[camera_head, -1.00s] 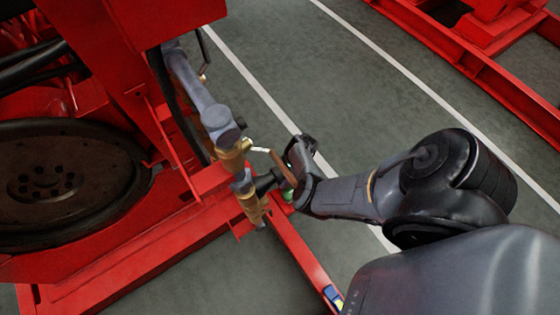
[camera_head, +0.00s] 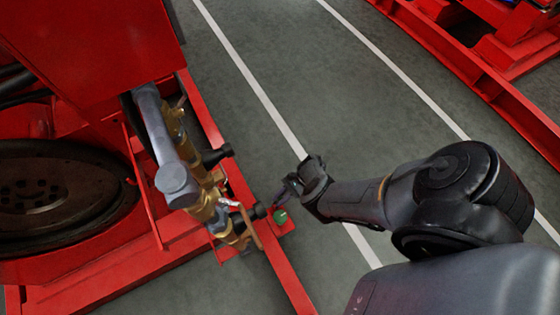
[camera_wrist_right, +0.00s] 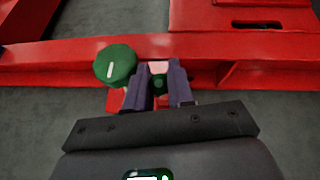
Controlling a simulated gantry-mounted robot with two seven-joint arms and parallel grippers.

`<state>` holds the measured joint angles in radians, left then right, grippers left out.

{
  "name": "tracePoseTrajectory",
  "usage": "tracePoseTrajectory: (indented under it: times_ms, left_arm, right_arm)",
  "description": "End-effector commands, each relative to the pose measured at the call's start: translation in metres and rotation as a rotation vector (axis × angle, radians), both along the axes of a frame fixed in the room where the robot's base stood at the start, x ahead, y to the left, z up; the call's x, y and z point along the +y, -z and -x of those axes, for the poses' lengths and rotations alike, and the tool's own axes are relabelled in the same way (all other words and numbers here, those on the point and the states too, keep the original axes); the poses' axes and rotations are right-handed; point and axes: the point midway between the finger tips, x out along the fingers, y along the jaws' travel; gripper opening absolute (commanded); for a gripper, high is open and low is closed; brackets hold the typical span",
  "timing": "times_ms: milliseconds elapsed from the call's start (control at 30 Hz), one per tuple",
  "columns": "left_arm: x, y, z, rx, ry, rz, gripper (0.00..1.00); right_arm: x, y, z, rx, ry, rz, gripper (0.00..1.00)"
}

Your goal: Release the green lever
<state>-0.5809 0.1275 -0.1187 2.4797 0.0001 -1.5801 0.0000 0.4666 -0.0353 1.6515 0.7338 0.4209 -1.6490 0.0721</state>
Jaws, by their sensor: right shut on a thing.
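The green lever shows as a round green knob (camera_head: 281,216) beside the red frame rail in the head view. In the right wrist view its green cap (camera_wrist_right: 115,64), with a white mark, is just left of my fingers. My right gripper (camera_head: 284,193) is right above the knob in the head view. In the wrist view my right gripper (camera_wrist_right: 158,86) has its two fingers close around a small dark green part, with a pale pinkish piece behind it. How that part joins the cap is hidden. My left gripper is not in view.
A brass and grey pipe assembly (camera_head: 172,160) with a brown handle (camera_head: 250,226) stands close left of my right gripper. A red rail (camera_head: 282,268) runs below. A dark flywheel (camera_head: 45,195) is at left. The grey floor (camera_head: 330,110) is open beyond.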

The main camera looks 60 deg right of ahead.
Motion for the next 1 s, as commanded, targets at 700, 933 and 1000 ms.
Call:
tracePoseTrajectory:
  times_ms: [700,933,1000]
  left_arm:
    - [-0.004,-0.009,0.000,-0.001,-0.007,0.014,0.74]
    - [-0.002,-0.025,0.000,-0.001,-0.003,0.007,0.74]
    - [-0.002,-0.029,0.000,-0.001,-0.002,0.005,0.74]
  right_arm:
    - [-0.014,-0.008,0.007,0.004,0.001,0.008,0.33]
    - [-0.045,-0.027,0.021,0.005,0.001,0.010,0.33]
    - [-0.055,-0.032,0.025,0.006,0.002,0.010,0.33]
